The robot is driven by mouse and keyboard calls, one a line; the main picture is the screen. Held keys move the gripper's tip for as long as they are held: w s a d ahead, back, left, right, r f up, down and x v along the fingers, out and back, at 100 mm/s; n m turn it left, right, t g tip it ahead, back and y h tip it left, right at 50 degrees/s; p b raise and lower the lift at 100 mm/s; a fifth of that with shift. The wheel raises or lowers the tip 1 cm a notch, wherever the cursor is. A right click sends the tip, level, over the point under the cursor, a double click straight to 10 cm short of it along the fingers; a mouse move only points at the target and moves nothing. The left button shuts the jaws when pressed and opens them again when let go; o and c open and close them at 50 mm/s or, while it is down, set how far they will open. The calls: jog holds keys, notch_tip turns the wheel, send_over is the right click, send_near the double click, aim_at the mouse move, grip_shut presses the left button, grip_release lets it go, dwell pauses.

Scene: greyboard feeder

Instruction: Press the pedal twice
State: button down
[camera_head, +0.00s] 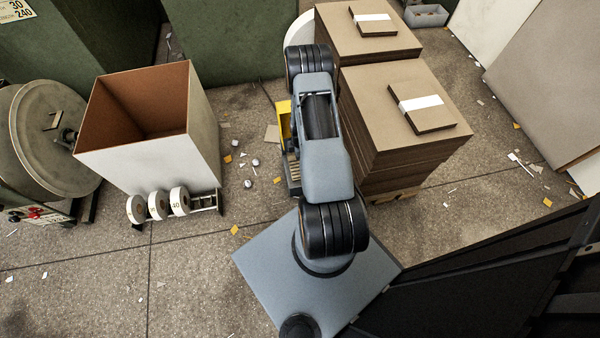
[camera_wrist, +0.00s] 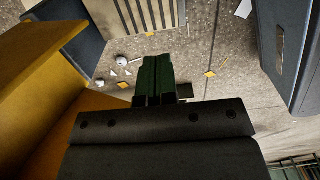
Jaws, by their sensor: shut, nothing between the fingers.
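The pedal is a low floor unit with a yellow hood (camera_head: 284,118) and a ribbed tread (camera_head: 293,168), partly hidden behind my arm in the head view. In the wrist view the yellow hood (camera_wrist: 45,65) fills the left side, and a ribbed plate (camera_wrist: 135,14) that looks like the tread lies at the top. My gripper (camera_wrist: 158,62) is shut and empty, with its dark fingers close together. In that view its tips show just below the ribbed plate. I cannot tell whether they touch it. The head view hides the gripper behind my arm.
Stacks of brown board (camera_head: 400,148) stand close on the right of my arm. An open box-like bin (camera_head: 155,150) with white rolls (camera_head: 158,205) at its foot stands to the left. Crumpled white bits (camera_head: 248,183) and scraps litter the floor. Green machinery (camera_head: 225,45) stands behind.

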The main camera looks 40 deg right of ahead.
notch_tip(320, 180, down, 14)
jog(key=b, duration=0.6)
dwell(0.5)
jog(key=f+b, duration=0.1)
jog(key=f, duration=0.1)
jog(key=f+b, duration=0.1)
jog(key=shift+s+a+b, duration=0.15)
jog(key=shift+s+b, duration=0.1)
jog(key=shift+b, duration=0.1)
jog(key=shift+s+r, duration=0.1)
jog(key=shift+s, duration=0.05)
jog(key=shift+a+r, duration=0.1)
jog(key=shift+r, duration=0.1)
notch_tip(320, 180, up, 14)
jog(key=s+p, duration=0.1)
jog(key=p, duration=0.7)
jog(key=shift+s+a, duration=0.15)
jog(key=shift+a, duration=0.15)
jog(key=shift+r, duration=0.1)
